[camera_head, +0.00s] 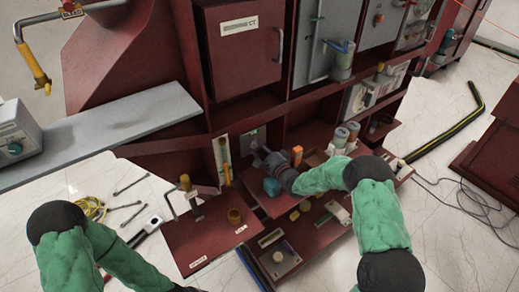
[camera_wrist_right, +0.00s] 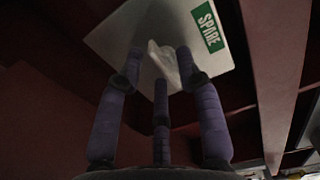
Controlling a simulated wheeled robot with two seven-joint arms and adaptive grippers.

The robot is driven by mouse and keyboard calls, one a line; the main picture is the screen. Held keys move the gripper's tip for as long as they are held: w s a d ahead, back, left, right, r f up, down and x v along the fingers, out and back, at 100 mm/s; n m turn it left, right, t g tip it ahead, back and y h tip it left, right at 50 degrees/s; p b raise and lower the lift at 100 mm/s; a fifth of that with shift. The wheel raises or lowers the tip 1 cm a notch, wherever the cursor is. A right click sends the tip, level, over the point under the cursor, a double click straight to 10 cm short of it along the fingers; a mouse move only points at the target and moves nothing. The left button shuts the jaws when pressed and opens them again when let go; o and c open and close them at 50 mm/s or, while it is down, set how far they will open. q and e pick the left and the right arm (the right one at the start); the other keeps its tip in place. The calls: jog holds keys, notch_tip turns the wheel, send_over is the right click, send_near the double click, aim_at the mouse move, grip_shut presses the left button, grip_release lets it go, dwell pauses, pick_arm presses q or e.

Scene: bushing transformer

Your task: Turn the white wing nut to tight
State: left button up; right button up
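The fingers look apart, and I cannot tell whether any tip touches the nut. In the head view my right gripper (camera_head: 260,154) reaches into a dark red cabinet bay in front of a small grey panel (camera_head: 252,138). The nut is too small or hidden to make out there. My left arm shows at the lower left, but its gripper is out of view.
A dark red shelf edge (camera_wrist_right: 272,70) runs close beside the plate. Red boards (camera_head: 207,235) with small parts and fittings lie below my right arm. Grey and brown canisters (camera_head: 341,136) stand to its right. Rods and a yellow coil (camera_head: 91,208) lie on the floor.

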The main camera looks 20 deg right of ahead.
jog(key=v, duration=1.2)
dwell(0.3)
